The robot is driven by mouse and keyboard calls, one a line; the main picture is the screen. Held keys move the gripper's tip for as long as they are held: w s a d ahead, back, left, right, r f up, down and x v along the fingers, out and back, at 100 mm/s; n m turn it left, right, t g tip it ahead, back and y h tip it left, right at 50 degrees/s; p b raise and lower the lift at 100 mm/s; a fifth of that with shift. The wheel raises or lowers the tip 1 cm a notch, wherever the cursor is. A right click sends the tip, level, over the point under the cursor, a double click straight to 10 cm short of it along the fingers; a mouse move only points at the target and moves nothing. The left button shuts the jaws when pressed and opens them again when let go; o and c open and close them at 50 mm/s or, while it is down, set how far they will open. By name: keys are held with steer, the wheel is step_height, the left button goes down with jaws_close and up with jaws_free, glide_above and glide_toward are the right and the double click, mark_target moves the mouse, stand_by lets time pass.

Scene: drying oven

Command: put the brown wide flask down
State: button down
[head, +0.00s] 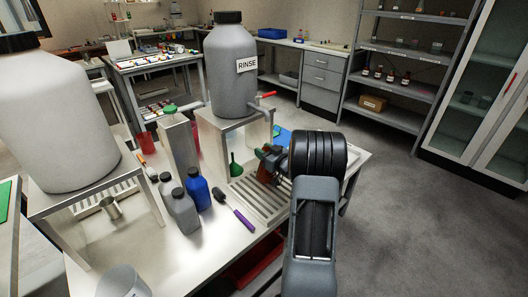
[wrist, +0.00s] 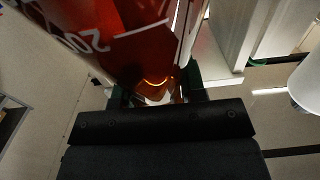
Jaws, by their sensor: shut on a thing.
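The brown wide flask (wrist: 125,40) fills the upper middle of the wrist view, close to the camera, with white graduation marks and "200" on its glass. My gripper (wrist: 153,95) is shut on it, with dark green fingers at both sides. In the head view, a small part of the brown flask (head: 267,172) shows beside my gripper (head: 272,158), over the right part of the steel bench with a slatted drain area (head: 262,203). My arm hides part of the flask there. I cannot tell whether its base touches the bench.
A big grey RINSE container (head: 230,85) stands on a metal stand (head: 215,122) with a red tap, just left of my gripper. A green funnel (head: 235,168), grey and blue bottles (head: 197,190) and a purple-handled brush (head: 240,217) are nearby. Open floor lies to the right.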

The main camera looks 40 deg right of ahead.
steer(key=shift+f, duration=0.1)
steer(key=shift+f, duration=0.15)
steer(key=c, duration=0.7)
jaws_free()
